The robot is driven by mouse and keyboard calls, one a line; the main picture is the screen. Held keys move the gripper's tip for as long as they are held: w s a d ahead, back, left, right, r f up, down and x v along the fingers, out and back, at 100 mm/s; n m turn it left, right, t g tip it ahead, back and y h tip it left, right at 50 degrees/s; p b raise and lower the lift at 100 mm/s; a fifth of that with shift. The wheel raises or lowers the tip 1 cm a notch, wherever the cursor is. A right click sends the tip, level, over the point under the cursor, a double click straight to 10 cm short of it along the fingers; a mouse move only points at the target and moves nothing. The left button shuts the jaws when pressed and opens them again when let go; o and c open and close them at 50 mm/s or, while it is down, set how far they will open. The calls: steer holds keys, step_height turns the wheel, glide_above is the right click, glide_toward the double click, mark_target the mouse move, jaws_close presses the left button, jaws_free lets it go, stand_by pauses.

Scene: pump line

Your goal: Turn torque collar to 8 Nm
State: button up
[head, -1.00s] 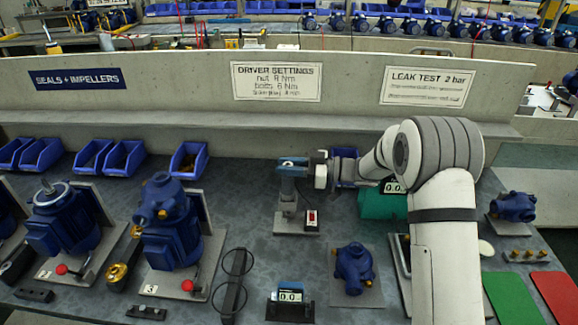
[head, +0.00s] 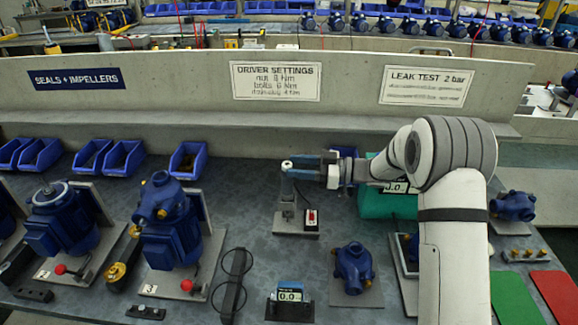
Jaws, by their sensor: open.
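A slim upright driver (head: 288,188) stands in a grey stand on the bench, with a small red-and-white box (head: 311,216) at its foot. Its top end shows just left of my fingers. The torque collar and any marks on it are too small to make out. My gripper (head: 304,167) is open and reaches in from the right, level with the upper part of the driver. Its blue-teal fingers overlap the driver in this view; I cannot tell whether they touch it. The driver settings sign (head: 275,81) lists a nut line and bolts at 6 Nm.
A blue pump (head: 353,267) and a small display (head: 289,296) reading about 0.0 stand in front. A teal case (head: 378,203) with a display lies right, partly behind my arm. Larger pumps (head: 168,225) stand left. Blue bins (head: 188,160) line the back.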

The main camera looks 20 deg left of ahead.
steer(key=d, duration=0.4)
steer(key=shift+w+d, duration=0.3)
steer(key=shift+w, duration=0.1)
